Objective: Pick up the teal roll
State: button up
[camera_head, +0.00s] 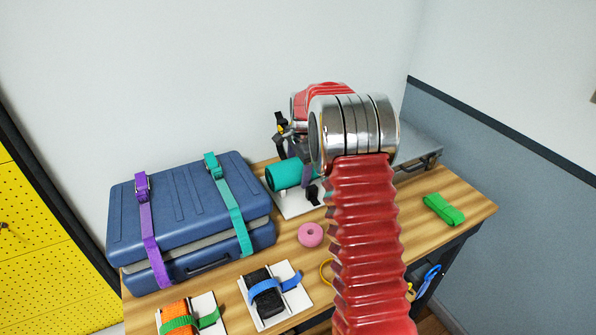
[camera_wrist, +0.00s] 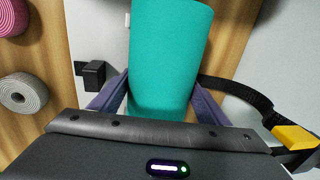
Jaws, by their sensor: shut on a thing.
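The teal roll (camera_head: 285,176) is at the back middle of the wooden table in the head view, over a white board (camera_head: 294,208). My own arm covers part of the area to its right. In the wrist view the teal roll (camera_wrist: 170,55) lies between the two purple-grey fingers of my gripper (camera_wrist: 157,100), one on each side. My gripper is shut on it. I cannot tell whether the roll touches the board or hangs just above it.
A blue case (camera_head: 190,215) with purple and teal straps stands left of the roll. A pink roll (camera_head: 310,235) lies in front. A black strap (camera_wrist: 235,90) with a yellow clip runs right of my gripper; a black buckle (camera_wrist: 94,74) is left. A green bundle (camera_head: 443,209) lies right.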

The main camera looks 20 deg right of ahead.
jog(key=shift+c, duration=0.8)
jog(key=shift+r, duration=0.15)
notch_tip(320, 180, up, 18)
dwell(0.4)
